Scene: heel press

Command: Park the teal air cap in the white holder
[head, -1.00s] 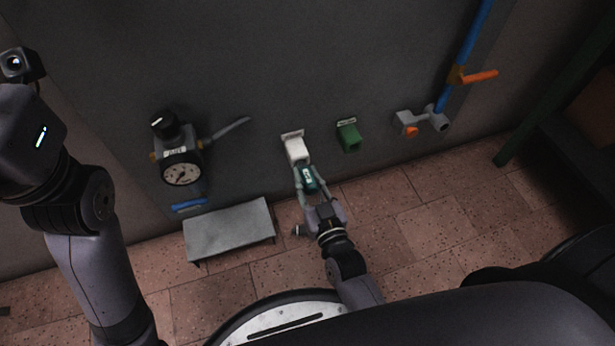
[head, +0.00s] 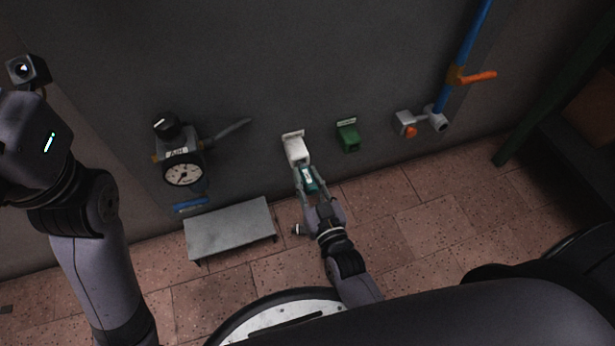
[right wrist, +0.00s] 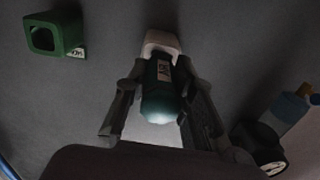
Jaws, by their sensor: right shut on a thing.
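The teal air cap (head: 309,181) is between the fingers of my right gripper (head: 307,184), which is shut on it. The white holder (head: 296,150) is on the dark wall just beyond the cap. In the right wrist view the cap (right wrist: 160,98) lies between my fingers (right wrist: 158,112), and its far end meets or overlaps the opening of the white holder (right wrist: 161,42). I cannot tell how far it is inside. My left arm is at the left of the head view; its gripper fingers are not seen.
A green holder (head: 348,136) is on the wall to the right of the white one. A gauge and regulator (head: 183,172) is to the left, above a grey bench (head: 229,229). A grey valve fitting (head: 421,121) and blue pipe with orange lever (head: 474,77) are further right.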

